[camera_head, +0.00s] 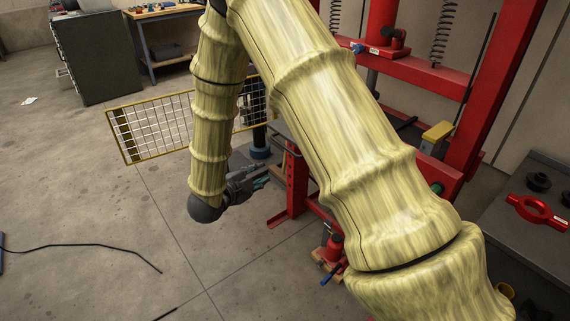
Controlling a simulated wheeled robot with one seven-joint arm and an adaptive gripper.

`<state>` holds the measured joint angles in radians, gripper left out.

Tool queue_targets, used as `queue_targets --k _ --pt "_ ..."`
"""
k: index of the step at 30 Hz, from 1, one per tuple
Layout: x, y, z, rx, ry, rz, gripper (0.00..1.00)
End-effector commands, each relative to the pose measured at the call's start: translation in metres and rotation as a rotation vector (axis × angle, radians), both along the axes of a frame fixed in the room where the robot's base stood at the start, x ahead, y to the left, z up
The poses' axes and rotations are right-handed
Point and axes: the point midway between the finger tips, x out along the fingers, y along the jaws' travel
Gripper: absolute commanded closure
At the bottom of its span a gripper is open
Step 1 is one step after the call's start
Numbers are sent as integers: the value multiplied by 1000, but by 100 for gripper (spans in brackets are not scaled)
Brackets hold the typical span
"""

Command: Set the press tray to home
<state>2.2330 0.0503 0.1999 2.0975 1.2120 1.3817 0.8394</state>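The red press (478,115) stands upright behind my arm, on the right side of the head view. A flat grey plate with a dark handle-like rail (284,133) juts out at its left side. It may be the press tray, but my arm covers most of it. My gripper (262,180) is in front of and below this plate, left of the red press leg, and points right. It is apart from the plate. Its fingers are small in view, and I cannot tell whether they are open or shut.
A yellow-framed mesh panel (150,128) stands behind my forearm. A red jack (330,245) sits on the floor by the press. A bench with a red ring-shaped part (537,209) is at right. The floor at left is mostly clear, with a black cable (100,245).

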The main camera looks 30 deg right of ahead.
Motion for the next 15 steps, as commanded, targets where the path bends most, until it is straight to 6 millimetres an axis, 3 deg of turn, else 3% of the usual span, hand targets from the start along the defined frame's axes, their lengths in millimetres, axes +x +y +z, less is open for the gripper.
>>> queue_targets --k 3,7,15 --pt "5 -3 29 18 -218 -207 70" --pt "-1 0 60 32 -385 -380 70" --pt "-11 2 86 41 -516 -528 70"
